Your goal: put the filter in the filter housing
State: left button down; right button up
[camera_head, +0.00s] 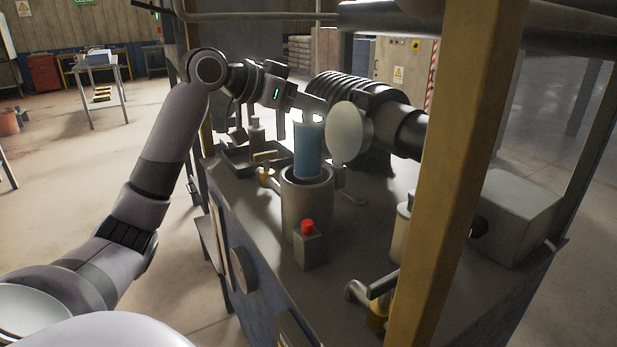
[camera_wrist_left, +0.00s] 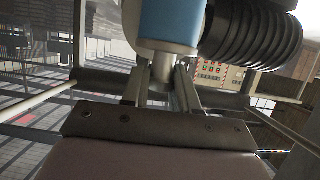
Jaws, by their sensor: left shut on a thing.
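The filter is a blue cylinder (camera_head: 308,150) with a pale end cap, standing upright. My left gripper (camera_head: 307,112) is above it, shut on the narrow stem at its top. In the left wrist view the fingers (camera_wrist_left: 161,82) close on that stem, with the blue filter body (camera_wrist_left: 172,20) beyond. The filter housing is a grey open-topped cylinder (camera_head: 305,208) directly under the filter. The filter's lower end appears within the housing's mouth; its exact depth is hidden by the rim. My right gripper is not in view.
A pale round disc (camera_head: 345,133) stands close to the filter's right. A large ribbed dark cylinder (camera_head: 352,92) lies behind. A box with a red button (camera_head: 307,228) stands before the housing. A yellow post (camera_head: 445,170) rises at right. A dark tray (camera_head: 236,160) lies at left.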

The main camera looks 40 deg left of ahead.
aim_at(296, 165)
pick_arm(q)
notch_tip(296, 165, down, 9)
jog(key=shift+r+b, duration=0.2)
jog(key=shift+b, duration=0.45)
jog(key=shift+f, duration=0.2)
jog(key=shift+f+b, duration=0.3)
jog(key=shift+f, duration=1.65)
jog(key=c, duration=0.9)
grip_release()
jog(key=shift+o, duration=0.2)
jog(key=v, duration=1.2)
